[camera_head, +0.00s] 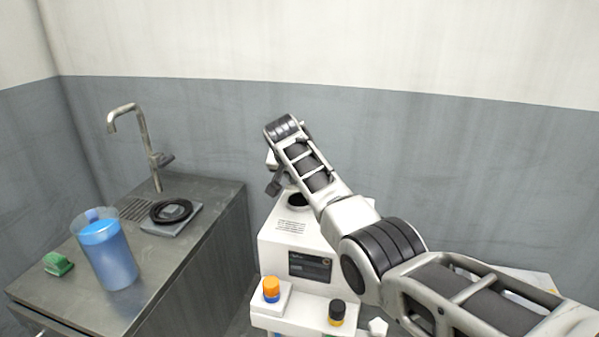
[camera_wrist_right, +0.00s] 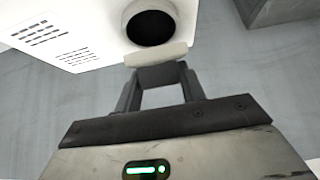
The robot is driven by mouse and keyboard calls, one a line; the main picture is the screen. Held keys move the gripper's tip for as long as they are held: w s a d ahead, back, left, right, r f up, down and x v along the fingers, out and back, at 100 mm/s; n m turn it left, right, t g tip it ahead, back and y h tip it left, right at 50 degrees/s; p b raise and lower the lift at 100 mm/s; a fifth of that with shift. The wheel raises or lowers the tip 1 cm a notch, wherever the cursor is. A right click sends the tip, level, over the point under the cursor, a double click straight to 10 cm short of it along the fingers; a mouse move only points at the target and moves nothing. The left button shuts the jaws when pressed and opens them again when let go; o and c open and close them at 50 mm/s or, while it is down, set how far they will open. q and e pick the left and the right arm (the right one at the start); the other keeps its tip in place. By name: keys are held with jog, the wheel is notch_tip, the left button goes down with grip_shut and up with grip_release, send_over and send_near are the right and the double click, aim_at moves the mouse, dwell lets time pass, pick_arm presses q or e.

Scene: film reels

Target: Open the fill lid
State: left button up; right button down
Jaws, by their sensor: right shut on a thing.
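The white machine (camera_head: 288,235) stands at the centre of the head view. Its round dark fill opening (camera_head: 299,199) shows uncovered on top, and it also shows in the right wrist view (camera_wrist_right: 150,26). The pale fill lid (camera_wrist_right: 156,54) appears edge-on beside the opening, at my right gripper's fingertips. My right gripper (camera_wrist_right: 160,73) is shut on the lid. In the head view my right gripper (camera_head: 275,183) is above the machine, partly hidden by my wrist. My left gripper is not in view.
A steel counter (camera_head: 190,255) at left holds a blue-filled jug (camera_head: 112,262), a green sponge (camera_head: 58,264), a black ring (camera_head: 171,211) and a tap (camera_head: 146,140). Orange-capped (camera_head: 271,287) and black-capped (camera_head: 337,310) bottles stand at the machine's front.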

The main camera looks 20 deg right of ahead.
jog(key=shift+w+d+r+g+y, duration=0.1)
jog(key=shift+w+d+g+y, duration=0.05)
jog(key=shift+g+y, duration=0.2)
dwell(0.3)
jog(key=c, duration=0.8)
grip_release()
jog(key=shift+c, duration=0.2)
jog(key=shift+r, duration=0.6)
jog(key=v, duration=1.5)
jog(key=shift+b, duration=0.3)
jog(key=shift+f, duration=0.1)
